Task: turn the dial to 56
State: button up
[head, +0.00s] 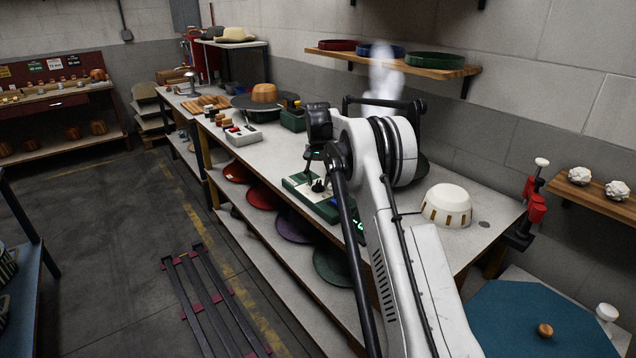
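A dark green device (297,185) lies on the long grey workbench in the head view. A small dark knob, which looks like the dial (318,186), stands on its top. Green lit marks of a display (360,226) show at the device's near end, partly behind my arm, and I cannot read the number. My gripper (314,172) points down just above the knob. It is dark and small here, and I cannot tell whether its fingers touch the knob or are open or shut.
A white box with red knobs (243,134) stands farther left on the workbench (270,160). A cream dome with slots (446,205) sits to the right of my arm. A wall shelf (392,64) with hat-like rings hangs behind. Red-handled equipment (536,208) stands at the bench's right end.

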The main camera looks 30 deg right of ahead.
aim_at(318, 183)
notch_tip(318, 183, up, 11)
dwell(0.4)
dwell(0.4)
jog(key=s+a+r+n+t, duration=0.2)
jog(key=s+a+r, duration=0.6)
jog(key=s, duration=0.3)
jog(key=s+a+r+n+t, duration=0.1)
jog(key=s+a+r+n, duration=0.1)
jog(key=s+a+r, duration=0.7)
jog(key=s+a+f+n+t, duration=0.1)
jog(key=s+f, duration=0.3)
jog(key=s, duration=0.6)
jog(key=s+a+f+n+t, duration=0.1)
jog(key=s+a+f, duration=0.3)
jog(key=s, duration=0.6)
jog(key=s+a+f+n+t, duration=0.1)
jog(key=s+f, duration=0.4)
jog(key=s, duration=0.6)
jog(key=shift+a+f+t, duration=0.4)
jog(key=shift+a+t, duration=0.2)
jog(key=shift+a, duration=0.55)
